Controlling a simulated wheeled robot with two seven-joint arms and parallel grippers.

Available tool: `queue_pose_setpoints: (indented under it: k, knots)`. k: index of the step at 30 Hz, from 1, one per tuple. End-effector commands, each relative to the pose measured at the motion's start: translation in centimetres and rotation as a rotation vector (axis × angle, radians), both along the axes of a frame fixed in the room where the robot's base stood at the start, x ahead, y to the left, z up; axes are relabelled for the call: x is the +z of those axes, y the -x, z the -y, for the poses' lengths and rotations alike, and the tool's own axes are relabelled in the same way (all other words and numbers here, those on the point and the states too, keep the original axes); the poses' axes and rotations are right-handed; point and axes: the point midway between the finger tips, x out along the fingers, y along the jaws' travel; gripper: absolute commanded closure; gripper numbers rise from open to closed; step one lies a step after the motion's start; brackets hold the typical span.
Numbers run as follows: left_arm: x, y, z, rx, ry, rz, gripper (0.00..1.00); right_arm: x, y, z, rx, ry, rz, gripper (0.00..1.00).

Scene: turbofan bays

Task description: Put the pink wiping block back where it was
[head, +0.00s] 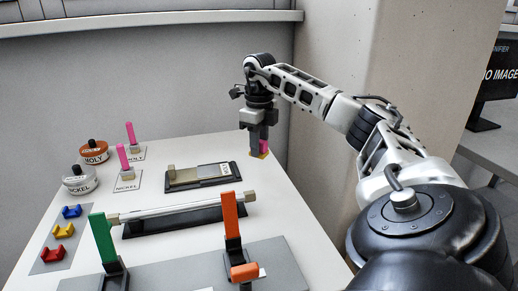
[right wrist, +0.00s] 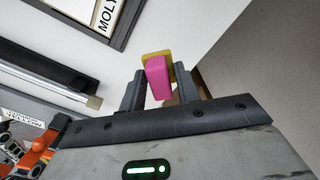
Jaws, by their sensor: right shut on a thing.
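The pink wiping block (head: 263,146) is between the fingers of my right gripper (head: 259,148), which is shut on it at the far right corner of the white table. In the right wrist view the pink block (right wrist: 158,78) shows between the two dark fingers of the gripper (right wrist: 159,88). A yellow piece (right wrist: 157,56) lies at the block's far end; it also shows just below the fingertips in the head view. I cannot tell whether it is part of the block or a separate pad, nor whether it touches the table. My left gripper is out of view.
A dark tray (head: 170,186) with a light plate lies left of my right gripper. A rod (head: 165,211) rests on a dark stand between green (head: 103,240) and orange (head: 231,215) uprights. MOLY (head: 94,152) and NICKEL (head: 80,182) jars stand left. The wall is behind.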

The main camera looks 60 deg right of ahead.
Motion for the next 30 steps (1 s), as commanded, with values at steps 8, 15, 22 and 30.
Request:
queue_pose_setpoints:
  k: [8, 15, 22, 30]
  knots:
    - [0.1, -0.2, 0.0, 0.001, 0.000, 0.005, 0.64, -1.8, -0.9, 1.2, 0.000, -0.002, 0.000, 0.86]
    - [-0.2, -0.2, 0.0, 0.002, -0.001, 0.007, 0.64, -4.9, -0.8, 1.2, 0.000, 0.000, -0.001, 0.86]
    - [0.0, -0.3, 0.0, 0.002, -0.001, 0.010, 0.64, -4.9, -0.9, 1.2, -0.001, 0.000, 0.001, 0.86]
    - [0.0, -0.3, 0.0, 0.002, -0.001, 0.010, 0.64, -5.1, -0.9, 1.2, -0.001, 0.000, 0.001, 0.46]
